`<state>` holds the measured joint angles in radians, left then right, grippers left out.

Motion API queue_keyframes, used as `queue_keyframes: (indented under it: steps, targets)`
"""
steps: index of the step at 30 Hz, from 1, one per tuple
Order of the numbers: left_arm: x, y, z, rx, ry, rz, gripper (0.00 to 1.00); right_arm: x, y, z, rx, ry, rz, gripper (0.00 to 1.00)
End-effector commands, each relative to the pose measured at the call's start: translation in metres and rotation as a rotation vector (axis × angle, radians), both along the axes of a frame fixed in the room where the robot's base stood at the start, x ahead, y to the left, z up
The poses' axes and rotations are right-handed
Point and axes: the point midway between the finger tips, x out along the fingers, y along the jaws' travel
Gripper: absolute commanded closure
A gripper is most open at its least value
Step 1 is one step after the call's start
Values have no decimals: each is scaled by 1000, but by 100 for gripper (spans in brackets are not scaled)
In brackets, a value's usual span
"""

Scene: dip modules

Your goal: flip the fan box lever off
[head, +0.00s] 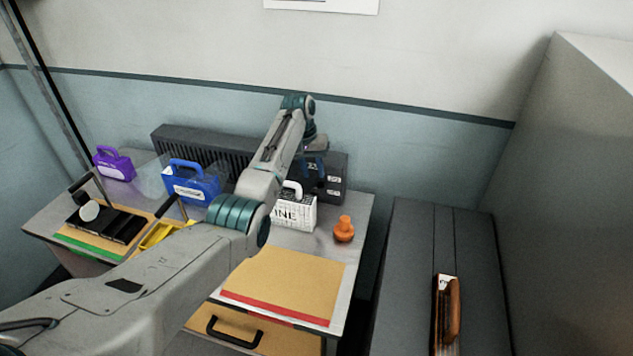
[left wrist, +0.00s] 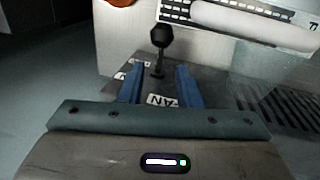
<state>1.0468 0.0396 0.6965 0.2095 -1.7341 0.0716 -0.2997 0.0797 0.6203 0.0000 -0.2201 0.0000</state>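The dark grey fan box (head: 334,186) stands at the back of the table, behind the white box and partly hidden by my left arm. In the left wrist view its top (left wrist: 205,98) carries a white label, of which "AN" is readable. A black lever (left wrist: 160,40) with a round knob rises from it. My left gripper (head: 314,166) is over the fan box. In the left wrist view its blue fingers (left wrist: 158,72) are apart, with the lever between and just beyond the tips. I cannot tell whether they touch it. My right gripper is out of view.
A white box (head: 298,212) with a handle stands in front of the fan box. An orange object (head: 344,229) is to its right. Blue (head: 193,186) and purple (head: 114,164) handled boxes stand to the left. A dark cabinet (head: 410,260) is on the right.

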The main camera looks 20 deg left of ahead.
Motion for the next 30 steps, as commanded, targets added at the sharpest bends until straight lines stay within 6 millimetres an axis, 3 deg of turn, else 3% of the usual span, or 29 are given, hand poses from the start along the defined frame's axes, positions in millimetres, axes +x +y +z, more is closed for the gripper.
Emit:
queue_keyframes:
  steps: [9, 22, 27, 30]
  targets:
    - [0, -10, -49, 1, 1, -1, 69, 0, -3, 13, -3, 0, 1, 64]
    - [1, -11, -59, 2, -1, -2, 69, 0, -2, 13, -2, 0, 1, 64]
    - [1, -11, -59, 2, -1, -2, 100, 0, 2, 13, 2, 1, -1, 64]
    - [1, -11, -59, 2, -1, -2, 100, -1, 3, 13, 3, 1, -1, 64]
